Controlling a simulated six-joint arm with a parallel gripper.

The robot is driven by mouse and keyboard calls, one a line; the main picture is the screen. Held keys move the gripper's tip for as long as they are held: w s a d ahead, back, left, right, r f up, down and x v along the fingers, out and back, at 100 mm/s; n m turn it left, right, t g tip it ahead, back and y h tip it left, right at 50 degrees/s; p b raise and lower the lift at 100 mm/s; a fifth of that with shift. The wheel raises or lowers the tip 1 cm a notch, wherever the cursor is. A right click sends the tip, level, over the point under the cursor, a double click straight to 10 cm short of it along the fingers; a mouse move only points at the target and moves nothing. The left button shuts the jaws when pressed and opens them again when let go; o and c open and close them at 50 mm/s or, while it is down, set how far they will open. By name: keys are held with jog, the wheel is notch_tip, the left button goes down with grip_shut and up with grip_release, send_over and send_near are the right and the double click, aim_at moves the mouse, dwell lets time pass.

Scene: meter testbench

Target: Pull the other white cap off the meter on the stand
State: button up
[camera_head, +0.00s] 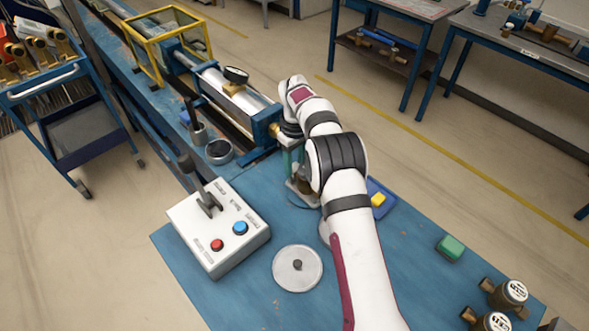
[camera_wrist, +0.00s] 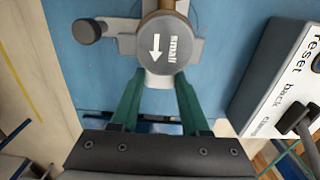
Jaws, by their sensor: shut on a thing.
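The meter (camera_wrist: 160,42) sits on the stand (camera_wrist: 205,28) in the wrist view, its grey round face marked with a white arrow and the word "small". A white cap (camera_wrist: 159,79) is on the meter's end nearest me. My gripper (camera_wrist: 160,82) has its two green fingers on either side of this cap, shut on it. The meter's far end is cut off by the frame edge. In the camera_head view my gripper (camera_head: 292,158) is at the stand, and my arm hides most of the meter.
A white control box (camera_head: 218,228) with a lever and red and blue buttons stands left. A round disc (camera_head: 297,268) lies in front. Brass meters (camera_head: 508,293) stand at the right front. The blue cylinder bench (camera_head: 262,122) is behind.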

jog(key=shift+r, duration=3.6)
